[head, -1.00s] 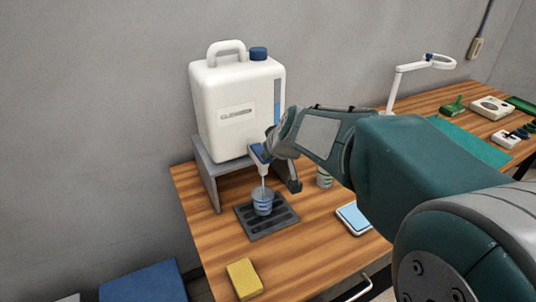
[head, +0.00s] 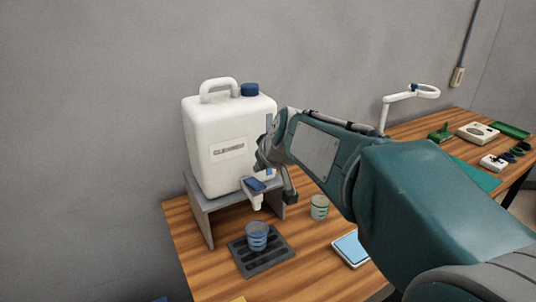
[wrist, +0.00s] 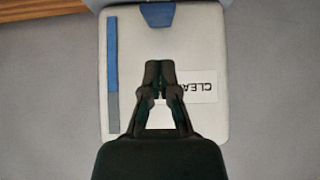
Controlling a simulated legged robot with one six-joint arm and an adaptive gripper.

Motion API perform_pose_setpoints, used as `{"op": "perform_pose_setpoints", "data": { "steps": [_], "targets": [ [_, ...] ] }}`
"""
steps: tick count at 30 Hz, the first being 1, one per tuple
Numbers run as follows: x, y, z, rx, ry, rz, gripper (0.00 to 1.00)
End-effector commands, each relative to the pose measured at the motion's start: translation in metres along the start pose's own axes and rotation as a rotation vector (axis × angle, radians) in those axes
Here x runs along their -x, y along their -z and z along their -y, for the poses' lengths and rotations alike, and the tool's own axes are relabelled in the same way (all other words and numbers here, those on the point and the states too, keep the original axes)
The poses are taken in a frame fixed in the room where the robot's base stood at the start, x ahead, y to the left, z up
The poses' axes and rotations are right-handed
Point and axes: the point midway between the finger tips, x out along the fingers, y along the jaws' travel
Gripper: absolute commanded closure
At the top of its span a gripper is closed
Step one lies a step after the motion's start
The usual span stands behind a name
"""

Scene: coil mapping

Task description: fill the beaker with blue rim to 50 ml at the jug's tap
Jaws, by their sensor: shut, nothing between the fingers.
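The beaker with blue rim (head: 257,238) stands upright on the dark slotted drip tray (head: 249,268), below the tap. Its liquid level is too small to read. The white jug (head: 225,145) rests on a grey stand, with its tap (head: 256,194) and blue lever (head: 254,184) at the front. No stream shows between tap and beaker now. My gripper (wrist: 160,70) is shut and empty before the jug's labelled face in the wrist view. In the head view its fingertips are hard to make out near the tap.
The grey stand (head: 203,214) holds the jug up. A green-marked beaker (head: 319,207) stands right of the tap, and a light-blue-topped flat device (head: 351,248) lies in front of it. A ring lamp (head: 410,95) and small lab items stand farther right.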

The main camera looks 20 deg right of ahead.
Motion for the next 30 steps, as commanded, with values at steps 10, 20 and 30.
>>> {"op": "perform_pose_setpoints", "data": {
  "steps": [10,20,30],
  "targets": [
    [0.071,0.007,-0.002,-0.002,-0.001,-0.003,1.00],
    [0.089,0.009,0.000,-0.001,0.000,0.001,1.00],
    [0.089,0.009,0.000,-0.001,0.000,0.001,1.00]
  ]
}}
